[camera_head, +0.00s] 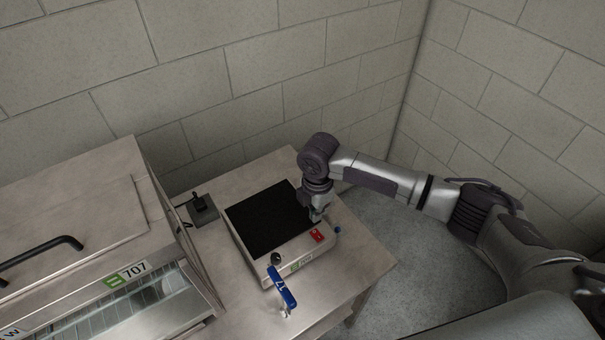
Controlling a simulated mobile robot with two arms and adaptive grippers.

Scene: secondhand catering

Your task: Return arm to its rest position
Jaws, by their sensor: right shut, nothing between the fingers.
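My right arm comes in from the right in the head view and reaches over the right side of a small steel table (345,275). My right gripper (316,217) points down, shut and empty, just above the front right part of a flat appliance with a black top plate (262,218). The gripper is close to a red switch (317,235) on the appliance's front. I cannot tell whether the fingertips touch the appliance. My left gripper is out of view.
A blue-handled item (283,287) is at the appliance's front left. A black plug or adapter (203,208) sits behind left. A large steel cabinet (85,235) with a black handle stands at left. Block walls close off the back and right. Grey floor right of the table is clear.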

